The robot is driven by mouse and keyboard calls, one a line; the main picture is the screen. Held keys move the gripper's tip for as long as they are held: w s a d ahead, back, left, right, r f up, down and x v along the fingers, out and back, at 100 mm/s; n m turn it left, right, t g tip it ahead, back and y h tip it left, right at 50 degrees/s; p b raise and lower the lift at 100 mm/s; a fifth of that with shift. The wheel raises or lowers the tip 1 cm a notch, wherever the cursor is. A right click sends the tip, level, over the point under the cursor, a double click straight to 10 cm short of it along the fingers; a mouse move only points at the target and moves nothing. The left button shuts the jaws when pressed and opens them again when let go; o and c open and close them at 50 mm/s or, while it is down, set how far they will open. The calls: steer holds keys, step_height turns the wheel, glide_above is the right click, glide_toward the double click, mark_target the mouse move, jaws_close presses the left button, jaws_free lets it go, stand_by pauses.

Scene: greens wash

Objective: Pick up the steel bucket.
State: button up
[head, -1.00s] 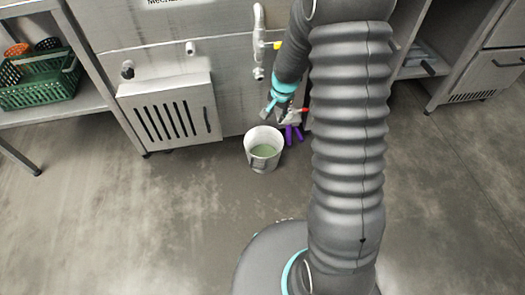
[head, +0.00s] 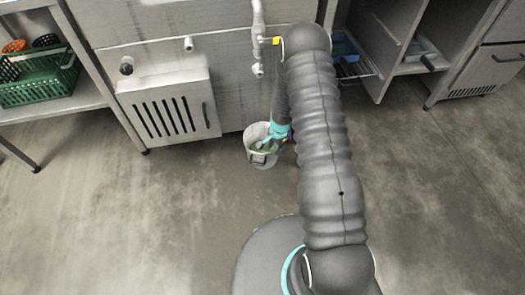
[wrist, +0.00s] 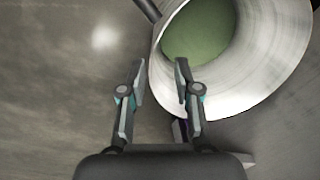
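The steel bucket (head: 265,163) stands upright on the floor in front of the sink unit, with green liquid inside. In the wrist view the bucket (wrist: 268,60) fills the upper right, its mouth and green contents showing. My gripper (head: 262,146) is at the bucket's rim in the head view. In the wrist view my gripper (wrist: 160,68) is open and empty. Its left finger is over bare floor and its right finger overlaps the near left rim. I cannot tell whether a finger touches the bucket. My forearm covers part of the bucket's right side.
A slatted steel box (head: 170,108) stands to the left of the bucket, under the sink unit. A purple object (head: 291,133) lies partly hidden just behind my arm. A green basket (head: 42,80) sits on the left shelf. The floor in front is clear.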

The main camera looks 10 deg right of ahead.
mark_target(274, 157)
step_height(274, 157, down, 2)
steer(key=shift+w+f, duration=0.15)
steer(key=shift+f, duration=0.05)
step_height(274, 157, down, 4)
steer(key=shift+d+r, duration=0.1)
steer(key=shift+d, duration=0.05)
steer(key=shift+f, duration=0.7)
jaws_close()
steer(key=shift+w+r, duration=0.1)
